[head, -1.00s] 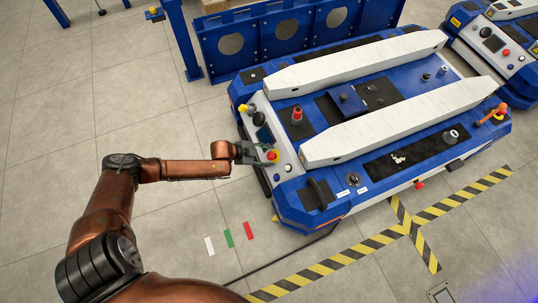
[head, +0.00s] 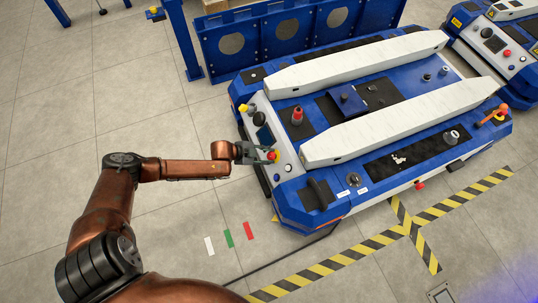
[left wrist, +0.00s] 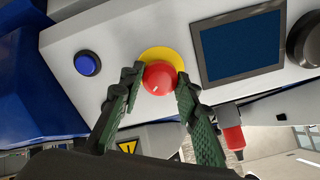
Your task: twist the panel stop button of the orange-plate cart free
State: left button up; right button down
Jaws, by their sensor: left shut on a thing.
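The panel stop button (left wrist: 159,78) is a red mushroom knob on a yellow disc (left wrist: 160,56), set in a light grey panel. It also shows in the head view (head: 274,155), at the near left end of a blue cart (head: 284,203) with two long white beams on top. My left gripper (left wrist: 158,82) is shut on the red knob, with one green-padded finger on each side of it. In the head view my left gripper (head: 270,156) reaches the panel from the left. I cannot make out an orange plate on this cart. My right gripper is out of view.
Beside the knob are a blue button (left wrist: 87,63) and a dark screen (left wrist: 239,45). Another cart (head: 497,45) stands at the upper right. The floor on the left is clear.

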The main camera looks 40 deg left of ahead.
pick_arm(q)
jog(key=shift+w+a+m, duration=0.15)
jog(key=shift+m, duration=0.65)
jog(key=m, duration=0.5)
jog(key=shift+r, duration=0.1)
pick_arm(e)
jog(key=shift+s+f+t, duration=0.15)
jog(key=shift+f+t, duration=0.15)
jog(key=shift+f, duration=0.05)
pick_arm(q)
jog(key=shift+r, duration=0.2)
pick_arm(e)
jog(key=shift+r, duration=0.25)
pick_arm(q)
jog(key=shift+a+r, duration=0.1)
jog(key=o, duration=0.9)
jog(key=shift+c, duration=0.2)
jog(key=o, duration=0.4)
jog(key=shift+s, duration=0.25)
jog(key=shift+c, duration=0.2)
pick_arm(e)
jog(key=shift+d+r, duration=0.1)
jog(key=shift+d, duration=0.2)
pick_arm(q)
jog(key=shift+s, duration=0.1)
